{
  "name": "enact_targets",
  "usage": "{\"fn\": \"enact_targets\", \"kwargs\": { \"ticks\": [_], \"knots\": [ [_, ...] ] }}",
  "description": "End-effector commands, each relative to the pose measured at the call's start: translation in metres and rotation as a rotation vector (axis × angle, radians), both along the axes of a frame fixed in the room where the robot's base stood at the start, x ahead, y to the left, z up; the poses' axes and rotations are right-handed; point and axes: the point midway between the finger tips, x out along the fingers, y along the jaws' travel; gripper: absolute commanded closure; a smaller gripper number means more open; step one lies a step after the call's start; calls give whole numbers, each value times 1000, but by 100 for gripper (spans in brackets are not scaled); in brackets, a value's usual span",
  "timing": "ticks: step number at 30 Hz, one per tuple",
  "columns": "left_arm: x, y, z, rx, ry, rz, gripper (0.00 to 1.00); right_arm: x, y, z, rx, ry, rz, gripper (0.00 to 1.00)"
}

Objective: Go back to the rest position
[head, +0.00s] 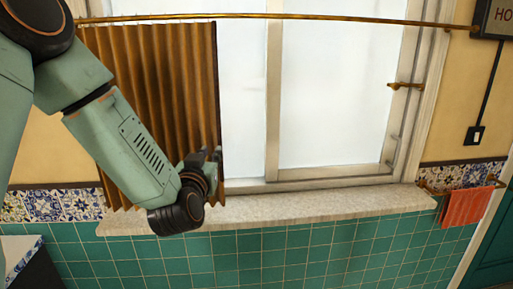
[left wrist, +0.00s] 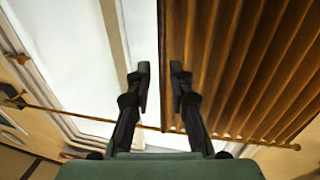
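My left gripper (head: 209,157) is raised in front of the brown pleated curtain (head: 160,90), close to its right edge at the window. In the left wrist view my left gripper (left wrist: 160,78) has its two fingers apart with a clear gap, and nothing is held between them. The edge of the curtain (left wrist: 245,60) shows just behind the right finger there, and window glass shows behind the left one. I cannot tell whether the finger touches the cloth. My right gripper is in neither view.
A brass rod (head: 300,16) runs above the window (head: 330,100). A stone sill (head: 300,207) juts out over green wall tiles (head: 300,250). A red towel (head: 467,205) hangs on a rail at the right. A dark-topped surface (head: 30,268) is at the lower left. The space before the window's right side is clear.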

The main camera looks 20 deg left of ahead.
Motion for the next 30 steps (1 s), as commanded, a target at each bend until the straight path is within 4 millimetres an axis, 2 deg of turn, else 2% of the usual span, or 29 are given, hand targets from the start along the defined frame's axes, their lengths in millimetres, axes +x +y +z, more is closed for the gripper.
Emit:
{"fn": "enact_targets", "kwargs": {
  "ticks": [5,8,9,11,12,14,18,20,24,26,30],
  "knots": [
    [0,-1,-2,-17,2,-3,79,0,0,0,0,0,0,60],
    [0,-9,-20,-100,59,-37,79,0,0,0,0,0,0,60],
    [-2,-18,-33,-147,107,-63,79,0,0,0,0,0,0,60],
    [-10,-35,-68,-204,203,-106,79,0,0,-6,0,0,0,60],
    [-16,-45,-95,-231,267,-126,79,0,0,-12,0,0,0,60],
    [-28,-57,-133,-262,358,-149,79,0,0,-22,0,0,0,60],
    [-64,-82,-216,-315,564,-184,79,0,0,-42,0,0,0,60],
    [-83,-91,-251,-330,651,-194,79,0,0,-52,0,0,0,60],
    [-134,-109,-326,-358,853,-208,79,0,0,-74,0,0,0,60],
    [-158,-115,-357,-365,940,-212,79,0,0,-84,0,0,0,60],
    [-221,-127,-424,-369,1141,-219,79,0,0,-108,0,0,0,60]
  ]
}}
